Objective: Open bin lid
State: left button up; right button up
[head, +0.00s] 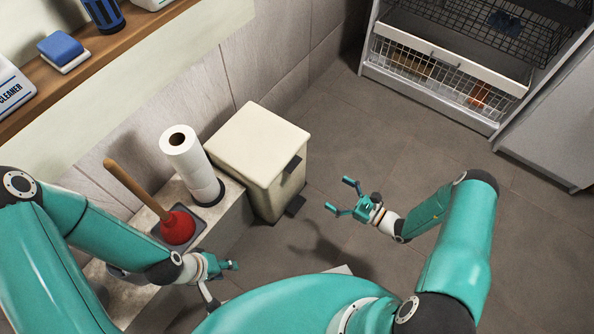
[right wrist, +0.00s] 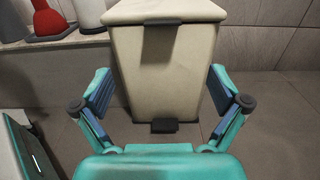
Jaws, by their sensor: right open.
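The cream bin (head: 257,150) stands on the floor against the tiled wall, its lid (head: 258,137) shut. It has a dark handle (head: 292,165) at the lid's front edge and a dark pedal (head: 295,206) at its foot. In the right wrist view the bin (right wrist: 165,75) is straight ahead, with the handle (right wrist: 162,22) high and the pedal (right wrist: 164,126) low. My right gripper (head: 338,198) is open and empty, in front of the bin and apart from it. My left gripper (head: 232,266) is left of the bin's front, near the ledge; its fingers are too small to judge.
A red plunger (head: 178,227) and stacked paper rolls (head: 186,160) stand on the ledge left of the bin. A wooden shelf (head: 90,62) with cleaning items is at upper left. A wire-basket rack (head: 450,78) stands at upper right. The floor (head: 395,135) between is clear.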

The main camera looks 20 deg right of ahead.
aim_at(290, 163)
jog(key=b+x, duration=0.1)
jog(key=x, duration=1.5)
jog(key=shift+w+b, duration=0.4)
jog(key=shift+w, duration=0.05)
